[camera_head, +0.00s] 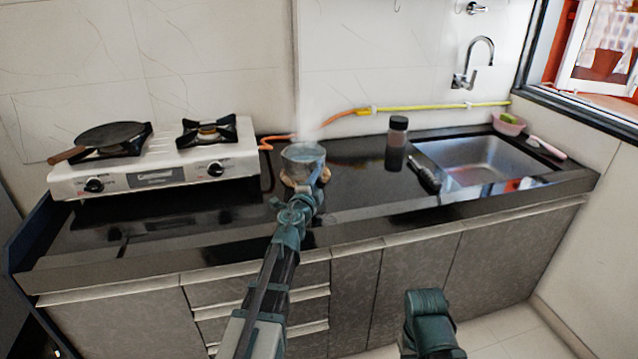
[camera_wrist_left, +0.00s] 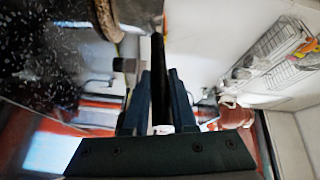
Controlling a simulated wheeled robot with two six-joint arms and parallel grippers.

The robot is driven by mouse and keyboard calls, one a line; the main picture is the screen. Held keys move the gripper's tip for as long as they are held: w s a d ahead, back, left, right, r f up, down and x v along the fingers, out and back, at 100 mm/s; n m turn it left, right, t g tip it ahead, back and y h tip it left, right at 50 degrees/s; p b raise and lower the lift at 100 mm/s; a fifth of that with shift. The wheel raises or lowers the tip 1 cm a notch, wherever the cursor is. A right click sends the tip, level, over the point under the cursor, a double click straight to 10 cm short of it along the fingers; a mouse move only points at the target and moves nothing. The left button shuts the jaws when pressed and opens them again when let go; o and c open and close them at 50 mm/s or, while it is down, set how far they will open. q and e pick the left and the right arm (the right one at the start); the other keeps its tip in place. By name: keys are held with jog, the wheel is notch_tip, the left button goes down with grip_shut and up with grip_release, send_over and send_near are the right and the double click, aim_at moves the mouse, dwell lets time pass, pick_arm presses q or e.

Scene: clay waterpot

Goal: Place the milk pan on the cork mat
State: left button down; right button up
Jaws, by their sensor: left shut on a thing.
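The milk pan (camera_head: 303,154) is a small metal pan, upright at the middle of the dark counter. The round tan cork mat (camera_head: 288,182) lies directly under it, with its left edge showing. My left gripper (camera_head: 312,180) is at the pan's near right side, shut on its handle. In the left wrist view the gripper (camera_wrist_left: 160,100) has the dark handle between its fingers, and the pan body (camera_wrist_left: 142,12) is beside the mat's edge (camera_wrist_left: 107,18). Pan and mat look touching or nearly so; I cannot tell which.
A white gas stove (camera_head: 150,170) with a dark flat pan (camera_head: 112,136) stands to the left. An orange hose runs behind the milk pan. A dark jar (camera_head: 397,140) and the sink (camera_head: 485,160) are to the right. The counter's front left is clear.

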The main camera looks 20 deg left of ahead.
pick_arm(q)
jog(key=shift+f, duration=0.15)
jog(key=c, duration=0.7)
grip_release()
jog(key=shift+s+r, duration=0.2)
jog(key=s, duration=1.1)
jog(key=shift+s+d, duration=0.3)
jog(key=shift+d, duration=0.1)
